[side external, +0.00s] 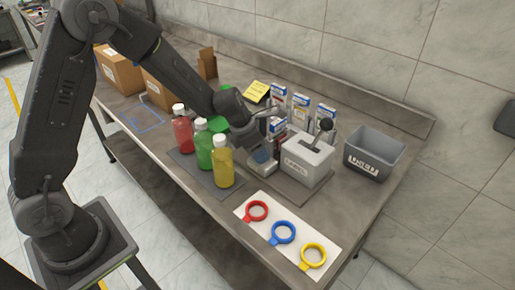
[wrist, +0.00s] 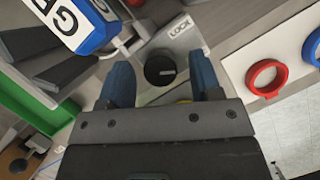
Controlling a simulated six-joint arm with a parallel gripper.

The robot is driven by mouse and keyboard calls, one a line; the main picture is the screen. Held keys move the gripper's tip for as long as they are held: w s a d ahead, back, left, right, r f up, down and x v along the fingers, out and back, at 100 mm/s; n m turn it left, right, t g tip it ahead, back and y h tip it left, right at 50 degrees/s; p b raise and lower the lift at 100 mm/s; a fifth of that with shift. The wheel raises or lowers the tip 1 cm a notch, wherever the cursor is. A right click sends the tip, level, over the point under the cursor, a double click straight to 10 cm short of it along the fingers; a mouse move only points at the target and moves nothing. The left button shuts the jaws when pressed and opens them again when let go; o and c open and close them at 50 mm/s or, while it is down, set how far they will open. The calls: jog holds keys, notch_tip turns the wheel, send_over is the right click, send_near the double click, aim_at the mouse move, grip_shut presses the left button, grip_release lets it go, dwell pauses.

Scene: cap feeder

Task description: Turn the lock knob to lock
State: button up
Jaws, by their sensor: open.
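The lock knob (wrist: 160,70) is a round black dial with a light pointer mark, on a light grey plate in the middle of the wrist view. A white LOCK label (wrist: 180,27) sits beyond it, up and to the right. The mark points roughly sideways, not toward the label. My gripper (wrist: 160,62) is open, with one blue finger on each side of the knob. I cannot tell whether the fingers touch it. In the side external view my gripper (side external: 262,153) is low over a small light grey unit (side external: 266,168); the knob is hidden there.
A grey-white labelled box (side external: 307,163) stands right of the gripper, with a grey bin (side external: 373,154) beyond. Blue-and-white cartons (side external: 300,106) stand behind. Red, green and yellow bottles (side external: 203,148) stand left. A white sheet with coloured rings (side external: 283,235) lies in front.

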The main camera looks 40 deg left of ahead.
jog(key=shift+f, duration=0.1)
jog(key=shift+c, duration=0.3)
jog(key=c, duration=0.9)
jog(key=shift+o, duration=0.2)
jog(key=shift+d+n+y, duration=0.15)
jog(key=shift+n+y, duration=0.65)
jog(key=shift+n, duration=1.3)
jog(key=o, duration=0.9)
jog(key=shift+t, duration=0.3)
